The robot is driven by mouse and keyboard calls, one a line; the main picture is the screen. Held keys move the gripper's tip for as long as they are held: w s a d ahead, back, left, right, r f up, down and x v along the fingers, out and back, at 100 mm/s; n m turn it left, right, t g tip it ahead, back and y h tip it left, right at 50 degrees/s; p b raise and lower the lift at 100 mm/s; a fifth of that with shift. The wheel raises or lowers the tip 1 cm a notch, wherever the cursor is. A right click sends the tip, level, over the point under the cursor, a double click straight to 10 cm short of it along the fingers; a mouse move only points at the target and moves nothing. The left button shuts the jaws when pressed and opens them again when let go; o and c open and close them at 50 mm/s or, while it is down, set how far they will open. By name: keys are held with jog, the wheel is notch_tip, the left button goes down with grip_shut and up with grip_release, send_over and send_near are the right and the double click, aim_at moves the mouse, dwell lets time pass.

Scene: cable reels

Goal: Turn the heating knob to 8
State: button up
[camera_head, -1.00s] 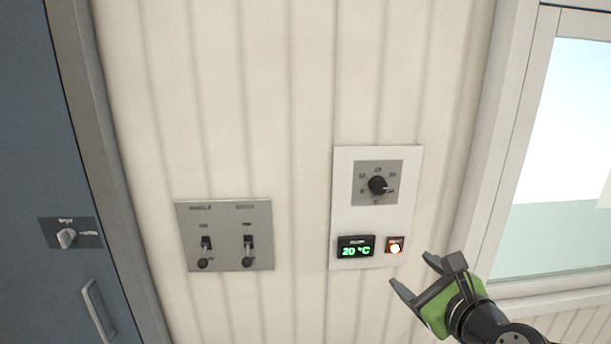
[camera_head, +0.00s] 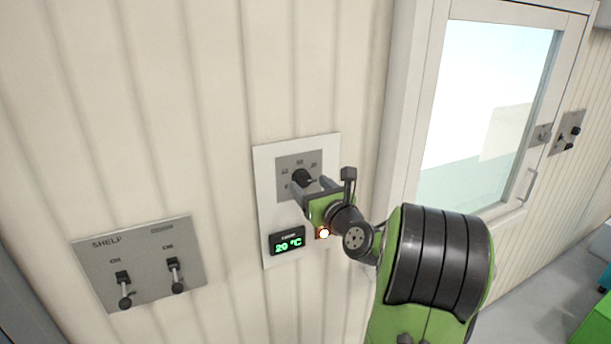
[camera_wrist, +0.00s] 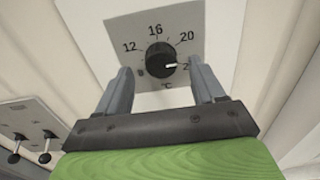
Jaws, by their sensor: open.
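The heating knob (camera_head: 303,178) is a round black knob on a grey dial plate in the upper part of a white wall panel. In the wrist view the knob (camera_wrist: 160,58) shows a white mark pointing right, toward the partly hidden number after 20. The dial numbers 12, 16 and 20 are readable; the low-end number is not clear. My gripper (camera_head: 312,187) is in front of the dial. In the wrist view its open fingers (camera_wrist: 162,84) stand to the left and right of the knob, with gaps; whether they reach its depth I cannot tell.
A display (camera_head: 288,241) below the dial reads 20 °C in green. A lit orange light (camera_head: 323,233) is beside it. A grey shelf panel (camera_head: 143,262) with two levers is at left. A door with a window (camera_head: 487,110) is at right.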

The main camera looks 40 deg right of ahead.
aim_at(305, 180)
jog(key=shift+x, duration=1.15)
jog(key=shift+w+d, duration=0.15)
jog(key=shift+w, duration=0.2)
jog(key=shift+s, duration=0.15)
jog(key=c, duration=1.1)
jog(key=shift+o, duration=0.2)
